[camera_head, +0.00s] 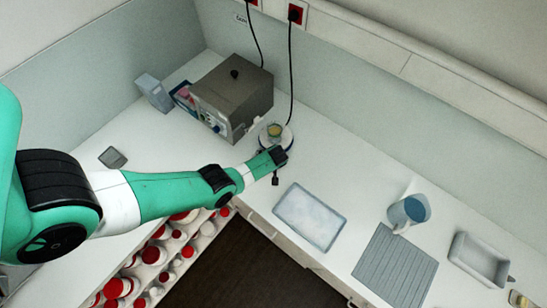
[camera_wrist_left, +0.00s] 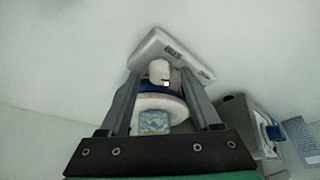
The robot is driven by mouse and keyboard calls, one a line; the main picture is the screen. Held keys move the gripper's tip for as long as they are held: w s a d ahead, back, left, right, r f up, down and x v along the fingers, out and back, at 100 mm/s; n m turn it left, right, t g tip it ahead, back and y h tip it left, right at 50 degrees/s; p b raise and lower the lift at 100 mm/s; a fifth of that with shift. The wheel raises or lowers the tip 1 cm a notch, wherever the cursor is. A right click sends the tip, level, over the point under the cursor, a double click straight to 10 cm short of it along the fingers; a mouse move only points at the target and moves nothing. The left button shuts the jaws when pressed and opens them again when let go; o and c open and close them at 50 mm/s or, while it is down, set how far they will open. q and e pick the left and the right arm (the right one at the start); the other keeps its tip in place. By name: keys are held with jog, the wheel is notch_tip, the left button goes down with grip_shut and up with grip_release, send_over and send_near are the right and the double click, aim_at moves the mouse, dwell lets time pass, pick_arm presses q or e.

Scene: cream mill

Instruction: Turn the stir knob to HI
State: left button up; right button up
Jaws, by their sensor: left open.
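A white, round-topped stirrer (camera_head: 287,139) with a blue band stands by the back wall, partly hidden by my left arm in the head view. A small vessel with yellowish contents (camera_head: 274,130) is on its plate. In the left wrist view, its white front panel with dark markings (camera_wrist_left: 205,72) shows beyond my fingers. A pale, rounded knob-like part (camera_wrist_left: 158,70) stands out before the panel. My left gripper (camera_wrist_left: 163,80) is open, with a finger on each side of this part; I cannot tell whether they touch it. No knob setting is readable.
A grey box-shaped instrument (camera_head: 232,92) stands left of the stirrer. A pale tray (camera_head: 310,216), blue jug (camera_head: 409,211), ribbed grey mat (camera_head: 395,267) and grey dish (camera_head: 480,260) lie to the right. Black cords (camera_head: 291,70) hang from wall sockets.

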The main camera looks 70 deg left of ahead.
pick_arm(q)
grip_shut()
